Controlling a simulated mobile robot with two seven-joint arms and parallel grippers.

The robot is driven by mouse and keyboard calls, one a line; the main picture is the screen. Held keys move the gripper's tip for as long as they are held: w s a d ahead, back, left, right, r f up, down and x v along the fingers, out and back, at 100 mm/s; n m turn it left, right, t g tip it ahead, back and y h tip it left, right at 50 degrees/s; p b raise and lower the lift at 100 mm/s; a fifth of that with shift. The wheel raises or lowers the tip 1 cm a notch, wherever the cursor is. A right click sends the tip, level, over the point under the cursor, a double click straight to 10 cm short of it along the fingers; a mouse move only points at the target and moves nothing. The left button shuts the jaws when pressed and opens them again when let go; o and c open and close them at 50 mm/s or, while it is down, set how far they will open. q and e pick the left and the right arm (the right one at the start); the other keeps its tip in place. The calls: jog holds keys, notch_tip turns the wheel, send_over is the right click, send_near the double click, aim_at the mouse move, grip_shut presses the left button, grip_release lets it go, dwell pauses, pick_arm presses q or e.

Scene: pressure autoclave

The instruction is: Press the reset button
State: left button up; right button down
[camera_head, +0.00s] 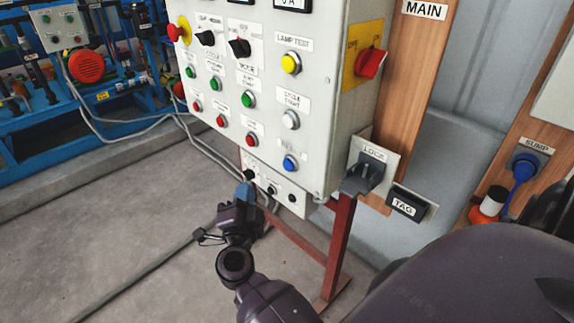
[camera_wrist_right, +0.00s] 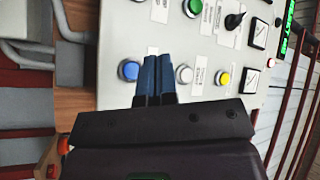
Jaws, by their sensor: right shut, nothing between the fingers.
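The control panel (camera_head: 325,110) carries a blue button (camera_head: 290,163) at its lower right, under a label too blurred to read fully. The blue button also shows in the right wrist view (camera_wrist_right: 130,70), just left of the fingertips. My right gripper (camera_head: 244,192) is shut and empty, with blue fingertips, in front of the panel's lower edge, left of and below the blue button in the head view. The shut fingers also show in the right wrist view (camera_wrist_right: 158,62), pointing toward the panel between the blue and white buttons. I cannot tell any contact. My left gripper is not in view.
A white button (camera_head: 291,120) and a yellow lamp-test button (camera_head: 291,63) sit above the blue one. A red rotary switch (camera_head: 370,63) sticks out of the panel's side. A grey lock bracket (camera_head: 368,172) and a TAG plate (camera_head: 405,205) stand to the right.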

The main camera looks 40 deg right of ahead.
aim_at(288, 165)
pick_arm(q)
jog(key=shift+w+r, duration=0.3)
pick_arm(e)
jog(key=shift+d, duration=0.1)
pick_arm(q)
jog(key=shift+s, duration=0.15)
pick_arm(e)
jog(key=d, duration=0.8)
jog(key=shift+w+d, duration=0.3)
jog(key=shift+d, duration=0.05)
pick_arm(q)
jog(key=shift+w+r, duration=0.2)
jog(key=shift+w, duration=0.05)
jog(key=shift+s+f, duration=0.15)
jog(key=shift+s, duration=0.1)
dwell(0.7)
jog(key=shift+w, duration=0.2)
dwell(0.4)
